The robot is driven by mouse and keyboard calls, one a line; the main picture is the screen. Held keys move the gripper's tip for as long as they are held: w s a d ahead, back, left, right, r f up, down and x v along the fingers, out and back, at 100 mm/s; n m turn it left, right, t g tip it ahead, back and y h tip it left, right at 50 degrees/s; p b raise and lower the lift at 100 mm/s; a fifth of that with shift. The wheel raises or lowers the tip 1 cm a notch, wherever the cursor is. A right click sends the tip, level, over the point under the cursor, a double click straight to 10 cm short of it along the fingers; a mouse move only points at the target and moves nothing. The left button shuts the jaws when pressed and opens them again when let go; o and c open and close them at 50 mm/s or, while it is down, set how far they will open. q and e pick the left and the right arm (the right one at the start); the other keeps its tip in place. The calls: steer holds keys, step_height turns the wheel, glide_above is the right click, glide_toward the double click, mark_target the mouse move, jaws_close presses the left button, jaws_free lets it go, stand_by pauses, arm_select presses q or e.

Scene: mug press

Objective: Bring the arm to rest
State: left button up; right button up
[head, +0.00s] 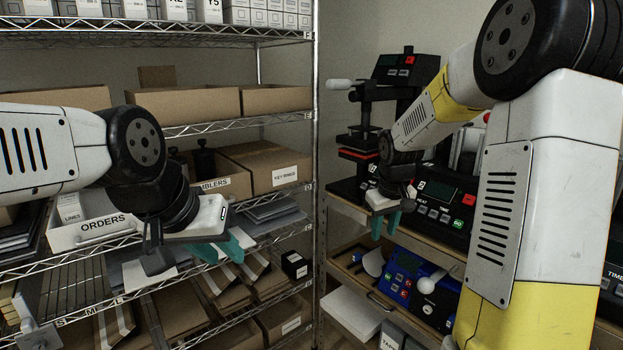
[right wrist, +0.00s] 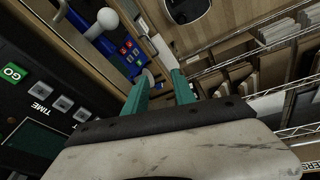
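My right gripper (head: 385,233) hangs in front of the press shelf, with its two teal fingers pointing down. In the right wrist view its fingers (right wrist: 163,73) stand apart with nothing between them. My left gripper (head: 226,258) is in front of the left rack, near the orders bin. Its teal fingers show a gap between the tips and hold nothing that I can see. A black press (head: 362,140) with a white-ended handle and a red band stands behind my right gripper. My right forearm hides part of the machines at the right.
The left wire rack holds cardboard boxes (head: 190,103), a white bin marked orders (head: 93,232) and a key rings box (head: 270,168). A black control unit (head: 446,205) and a blue machine (head: 412,280) stand on the right shelves. A metal rack post (head: 316,120) stands between my grippers.

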steer(key=s+a+r+m+t, duration=0.1)
steer(key=s+r, duration=0.2)
steer(key=s, duration=0.5)
steer(key=s+a+r+m+t+y, duration=0.1)
steer(key=s+r, duration=0.3)
steer(key=s, duration=0.4)
steer(key=s+a+r+m+y, duration=0.1)
steer(key=s+a+r, duration=0.1)
steer(key=s, duration=0.6)
steer(key=shift+s+a+r+t, duration=0.25)
steer(key=shift+s+r+t, duration=0.15)
steer(key=shift+r, duration=0.4)
